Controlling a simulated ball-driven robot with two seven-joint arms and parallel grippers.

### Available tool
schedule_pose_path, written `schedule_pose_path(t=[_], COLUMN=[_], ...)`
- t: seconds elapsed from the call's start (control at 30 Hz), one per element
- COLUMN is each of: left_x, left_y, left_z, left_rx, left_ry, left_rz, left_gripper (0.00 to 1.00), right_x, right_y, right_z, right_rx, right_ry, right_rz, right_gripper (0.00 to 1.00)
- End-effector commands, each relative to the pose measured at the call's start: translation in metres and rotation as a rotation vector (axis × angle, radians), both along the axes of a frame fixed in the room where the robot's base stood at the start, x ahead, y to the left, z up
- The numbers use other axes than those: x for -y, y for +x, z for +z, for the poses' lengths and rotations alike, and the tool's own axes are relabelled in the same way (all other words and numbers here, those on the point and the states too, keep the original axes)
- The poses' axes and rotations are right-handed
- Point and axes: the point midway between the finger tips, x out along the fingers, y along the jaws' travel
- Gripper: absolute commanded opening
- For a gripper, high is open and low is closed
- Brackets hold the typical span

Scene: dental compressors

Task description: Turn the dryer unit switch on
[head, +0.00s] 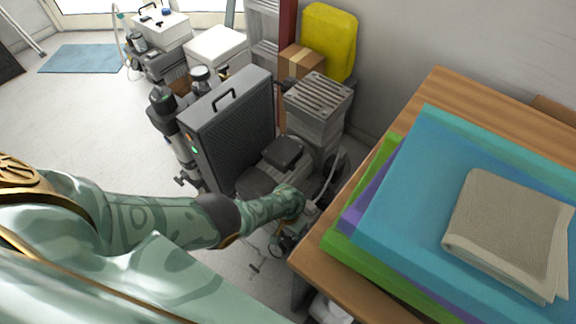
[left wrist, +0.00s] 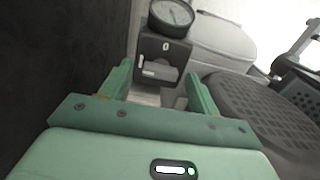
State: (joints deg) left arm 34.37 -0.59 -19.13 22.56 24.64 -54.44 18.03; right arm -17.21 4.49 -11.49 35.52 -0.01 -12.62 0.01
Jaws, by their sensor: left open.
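In the left wrist view, a dark switch box (left wrist: 148,50) marked "0" sits beneath a round gauge (left wrist: 171,13). A pale, flat switch lever (left wrist: 160,68) shows on its face. My left gripper (left wrist: 158,82) is open, its two green fingers pointing at the box, one to either side of its lower part. I cannot tell whether they touch it. In the head view my left arm reaches to the compressor motor (head: 283,154) beside a tall dark grey finned unit (head: 232,121) with a handle and small green and red lights. The switch is not clear there. My right gripper is out of view.
A wooden table (head: 455,88) with folded blue, purple and green mats (head: 415,150) and a beige towel (head: 510,228) stands close on the right. A ribbed grey block (head: 318,97) and a yellow container (head: 329,40) stand behind. Open floor (head: 70,130) lies to the left.

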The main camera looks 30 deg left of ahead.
Motion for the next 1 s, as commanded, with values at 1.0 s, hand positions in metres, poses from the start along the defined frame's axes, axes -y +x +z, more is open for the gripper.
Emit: schedule_pose_path(t=[1.0], left_x=[0.001], left_y=[0.001], left_z=[0.16], left_rx=[0.0], left_ry=[-0.001], left_rz=[0.0], left_gripper=[0.62], right_x=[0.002], right_y=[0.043], right_z=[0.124], right_rx=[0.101], right_ry=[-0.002], right_rz=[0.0], right_gripper=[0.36])
